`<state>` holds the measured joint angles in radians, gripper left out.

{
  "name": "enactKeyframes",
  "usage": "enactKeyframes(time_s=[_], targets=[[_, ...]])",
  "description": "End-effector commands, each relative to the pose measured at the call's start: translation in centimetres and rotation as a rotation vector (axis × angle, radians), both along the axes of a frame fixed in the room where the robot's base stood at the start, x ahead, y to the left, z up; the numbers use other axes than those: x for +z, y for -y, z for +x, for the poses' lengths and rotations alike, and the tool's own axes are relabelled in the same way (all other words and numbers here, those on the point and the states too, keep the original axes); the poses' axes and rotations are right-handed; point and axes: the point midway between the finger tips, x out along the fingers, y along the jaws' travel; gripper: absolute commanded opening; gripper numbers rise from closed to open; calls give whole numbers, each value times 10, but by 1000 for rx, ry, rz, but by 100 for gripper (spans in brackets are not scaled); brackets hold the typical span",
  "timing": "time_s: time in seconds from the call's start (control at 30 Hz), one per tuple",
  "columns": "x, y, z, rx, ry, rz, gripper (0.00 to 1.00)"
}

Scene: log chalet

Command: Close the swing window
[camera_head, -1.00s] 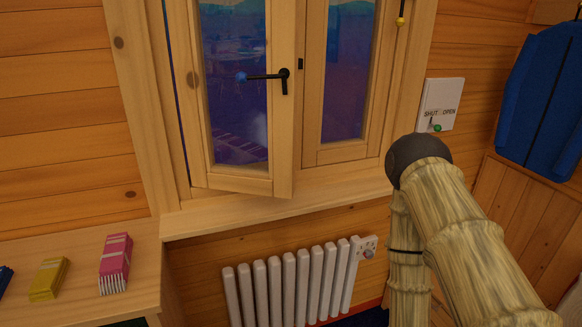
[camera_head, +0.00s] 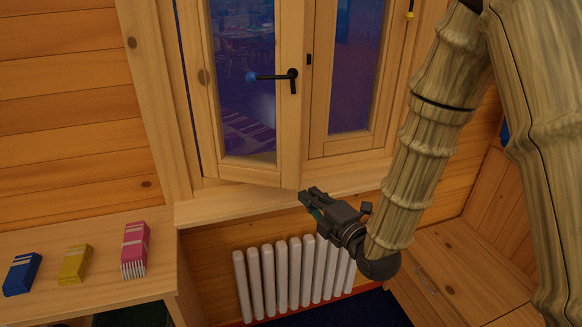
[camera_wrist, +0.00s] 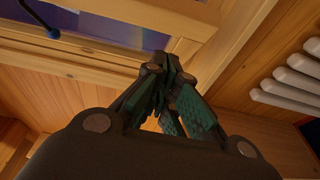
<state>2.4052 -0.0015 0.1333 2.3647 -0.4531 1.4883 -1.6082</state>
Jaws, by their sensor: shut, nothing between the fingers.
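The swing window's left sash (camera_head: 292,130) is a pale wooden frame around dark glass, and it stands slightly ajar, its right edge out from the frame. A black handle (camera_head: 293,80) with a blue knob (camera_head: 251,77) points left on it. The right sash (camera_head: 345,145) sits in the frame. My gripper (camera_head: 306,196) is shut and empty, just below the lower right corner of the left sash. In the wrist view my fingertips (camera_wrist: 172,66) overlap the sash's wooden edge (camera_wrist: 195,28); I cannot tell if they touch. The knob shows there at upper left (camera_wrist: 53,33).
A white radiator (camera_head: 295,275) is below the sill (camera_head: 235,207). A shelf (camera_head: 95,285) at left holds blue, yellow and pink boxes (camera_head: 134,250). A wooden cabinet (camera_head: 470,275) stands at lower right. A yellow-tipped black piece (camera_head: 410,14) hangs at upper right.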

Motion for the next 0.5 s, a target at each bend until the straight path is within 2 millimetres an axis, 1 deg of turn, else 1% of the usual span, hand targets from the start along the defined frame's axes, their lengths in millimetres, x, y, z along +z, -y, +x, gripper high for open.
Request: enactKeyframes(time_s=[0.03, 0.17, 0.27, 0.5], targets=[[5, -1, 1, 3, 15, -6, 0], [8, -6, 8, 6, 24, -10, 0], [8, -15, 20, 7, 21, -11, 0], [6, -42, 57, 6, 16, -16, 0]])
